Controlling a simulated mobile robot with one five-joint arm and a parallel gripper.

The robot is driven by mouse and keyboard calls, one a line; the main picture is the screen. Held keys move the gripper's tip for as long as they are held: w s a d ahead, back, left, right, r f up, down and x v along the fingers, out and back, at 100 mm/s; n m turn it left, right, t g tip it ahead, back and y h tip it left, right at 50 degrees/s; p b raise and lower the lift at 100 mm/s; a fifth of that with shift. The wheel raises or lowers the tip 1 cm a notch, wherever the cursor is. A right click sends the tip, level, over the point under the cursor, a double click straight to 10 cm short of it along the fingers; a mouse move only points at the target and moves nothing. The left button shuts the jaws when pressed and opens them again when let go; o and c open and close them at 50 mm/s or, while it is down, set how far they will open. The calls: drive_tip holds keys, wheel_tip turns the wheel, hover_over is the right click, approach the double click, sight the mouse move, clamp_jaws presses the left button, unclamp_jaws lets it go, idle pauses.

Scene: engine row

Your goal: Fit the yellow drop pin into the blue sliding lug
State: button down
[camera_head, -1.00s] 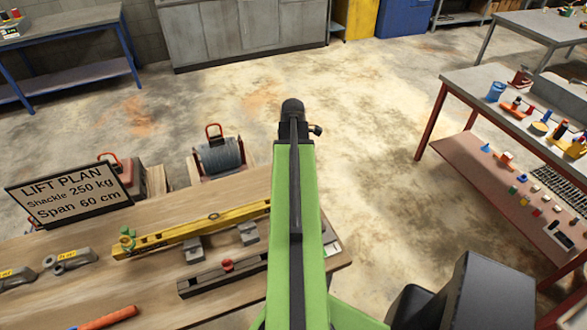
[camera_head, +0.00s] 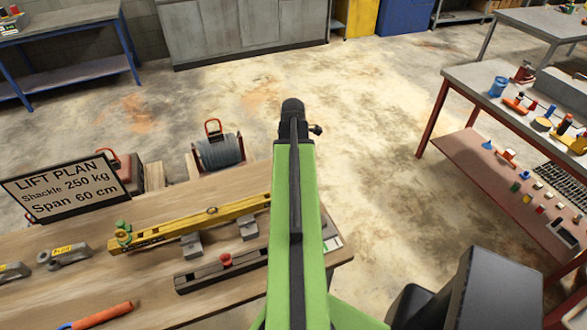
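I cannot make out a yellow drop pin or a blue sliding lug for certain. A yellow beam (camera_head: 190,221) lies on grey blocks on the wooden table, with a green lug-like fitting (camera_head: 123,234) near its left end and a small ring on top. My green arm stretches forward through the middle of the view and hides the beam's right end. The arm's far dark end looks like a joint; my gripper is not seen.
The wooden table (camera_head: 130,292) also holds a dark rail (camera_head: 205,273) with a red knob, grey shackles (camera_head: 66,256), an orange-handled tool (camera_head: 100,315) and a LIFT PLAN sign (camera_head: 62,188). A bench (camera_head: 470,88) with small coloured parts stands right. Open floor (camera_head: 385,170) lies between.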

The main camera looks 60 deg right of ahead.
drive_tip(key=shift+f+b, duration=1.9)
drive_tip(key=shift+b, duration=0.05)
idle(0.3)
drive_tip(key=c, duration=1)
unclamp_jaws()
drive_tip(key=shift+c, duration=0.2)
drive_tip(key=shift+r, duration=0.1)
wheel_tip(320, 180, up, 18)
drive_tip(key=p, duration=1.7)
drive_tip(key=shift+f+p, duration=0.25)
drive_tip(key=shift+p, duration=0.1)
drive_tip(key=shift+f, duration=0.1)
